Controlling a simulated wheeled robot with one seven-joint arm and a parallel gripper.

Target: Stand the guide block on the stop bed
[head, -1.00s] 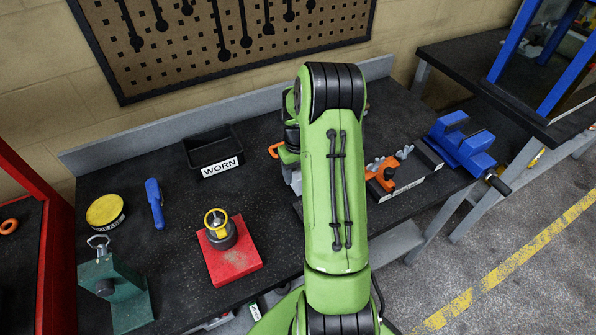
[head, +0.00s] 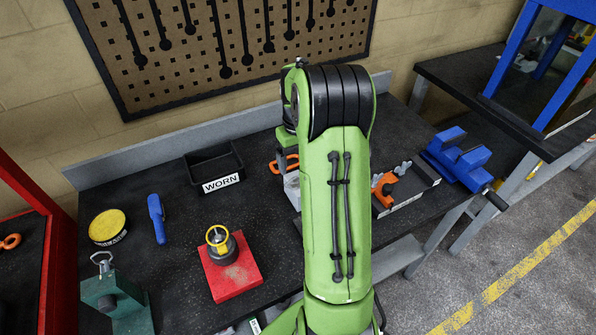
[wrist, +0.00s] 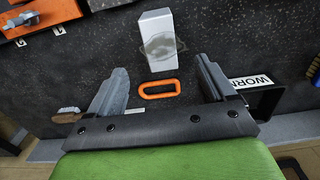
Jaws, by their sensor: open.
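A pale grey block with an orange loop handle, which I take as the guide block, stands on the bench. In the head view the block (head: 292,188) is partly hidden behind my arm. In the wrist view the block (wrist: 156,30) is just beyond my gripper (wrist: 161,72). The jaws are open, with the orange loop (wrist: 160,88) between them and nothing visibly gripped. The likely stop bed (head: 410,197) is a grey plate carrying an orange stop and grey clamps, to the block's right. Its orange part (wrist: 45,14) shows at the wrist view's top left.
A black bin marked WORN (head: 213,168) stands left of the block. A red base (head: 232,274) with a yellow-ringed knob, a green fixture (head: 118,305), a yellow-topped tin (head: 108,227) and a blue tool (head: 157,218) lie farther left. A blue vise (head: 462,160) is at right.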

